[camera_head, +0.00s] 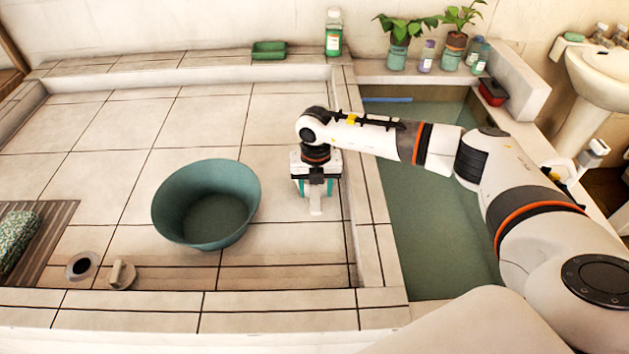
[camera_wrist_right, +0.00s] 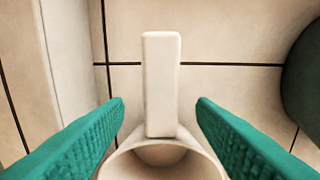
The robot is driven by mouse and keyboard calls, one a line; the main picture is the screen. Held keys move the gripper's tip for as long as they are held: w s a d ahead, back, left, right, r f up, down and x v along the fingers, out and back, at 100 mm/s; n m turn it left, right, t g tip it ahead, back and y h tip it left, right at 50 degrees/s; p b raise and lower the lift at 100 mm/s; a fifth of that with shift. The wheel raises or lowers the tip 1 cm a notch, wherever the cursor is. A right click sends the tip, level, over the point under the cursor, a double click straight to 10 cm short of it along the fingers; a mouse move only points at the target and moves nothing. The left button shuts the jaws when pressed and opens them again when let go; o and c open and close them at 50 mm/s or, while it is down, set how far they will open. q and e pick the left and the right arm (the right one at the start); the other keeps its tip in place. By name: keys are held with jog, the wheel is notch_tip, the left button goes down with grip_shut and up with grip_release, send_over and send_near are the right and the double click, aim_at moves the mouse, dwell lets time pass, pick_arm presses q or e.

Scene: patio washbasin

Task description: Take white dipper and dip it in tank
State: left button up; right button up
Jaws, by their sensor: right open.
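The white dipper (camera_head: 316,206) stands on the tiled floor, with its handle showing below my right gripper in the head view. In the right wrist view its handle (camera_wrist_right: 161,85) points up the picture and its round cup is at the bottom edge, partly cut off. My right gripper (camera_head: 315,188) is directly above the dipper, pointing down. Its green fingers (camera_wrist_right: 160,104) are open, one on each side of the dipper, with gaps to the handle. The tank (camera_head: 384,245) of greenish water lies to the right, partly hidden by my right arm. My left gripper is not in view.
A green basin (camera_head: 165,212) stands left of the dipper. A low tiled ledge (camera_head: 350,160) separates the dipper from the tank. The floor at back left is clear.

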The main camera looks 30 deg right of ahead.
aim_at(316, 194)
jog(key=shift+f, duration=1.55)
jog(key=shift+r, duration=0.1)
grip_shut()
